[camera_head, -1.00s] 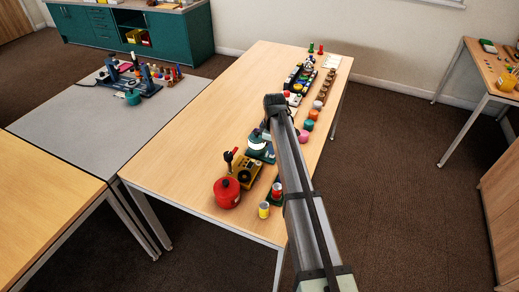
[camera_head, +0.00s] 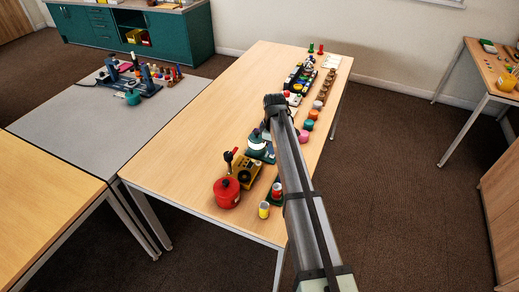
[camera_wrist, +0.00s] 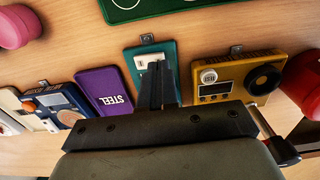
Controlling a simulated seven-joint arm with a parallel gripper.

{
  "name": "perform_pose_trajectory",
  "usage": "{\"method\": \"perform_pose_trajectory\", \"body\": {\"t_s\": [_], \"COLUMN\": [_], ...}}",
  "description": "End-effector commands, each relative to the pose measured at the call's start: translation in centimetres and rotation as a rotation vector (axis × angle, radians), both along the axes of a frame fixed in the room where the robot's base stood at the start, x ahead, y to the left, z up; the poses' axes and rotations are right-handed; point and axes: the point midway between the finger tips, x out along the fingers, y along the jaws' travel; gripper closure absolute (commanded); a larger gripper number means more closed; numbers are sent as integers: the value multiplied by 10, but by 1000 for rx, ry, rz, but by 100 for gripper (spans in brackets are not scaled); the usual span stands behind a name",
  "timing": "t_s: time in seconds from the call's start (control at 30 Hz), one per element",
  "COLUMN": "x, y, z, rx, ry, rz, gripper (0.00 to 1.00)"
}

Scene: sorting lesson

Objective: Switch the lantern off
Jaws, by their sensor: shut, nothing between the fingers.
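The lantern appears to be the teal-based thing with a pale rounded body (camera_head: 257,144) on the long table, beside my arm's far end. In the wrist view a teal base (camera_wrist: 135,73) carries a white switch-like part (camera_wrist: 150,57). My gripper (camera_wrist: 156,68) is shut and empty, its dark fingertips over the teal base close to the white part. I cannot tell whether they touch it. The fingers hide the lower part of the base, and the switch's position is unclear. In the head view my arm hides most of the gripper.
A yellow radio-like box (camera_wrist: 233,78) stands right of the teal base, and a purple box marked STEEL (camera_wrist: 104,91) left of it. A red pot (camera_head: 227,192) and yellow can (camera_head: 264,210) stand nearer. The long table's (camera_head: 190,150) left side is clear.

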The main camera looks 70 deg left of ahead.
Motion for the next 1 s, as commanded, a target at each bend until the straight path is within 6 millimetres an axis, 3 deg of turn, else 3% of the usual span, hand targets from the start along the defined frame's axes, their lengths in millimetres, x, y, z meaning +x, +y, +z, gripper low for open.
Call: {"method": "perform_pose_trajectory", "body": {"t_s": [1.0], "x": [0], "y": [0], "z": [-9], "rx": [0], "ry": [0], "rz": [0], "gripper": [100]}}
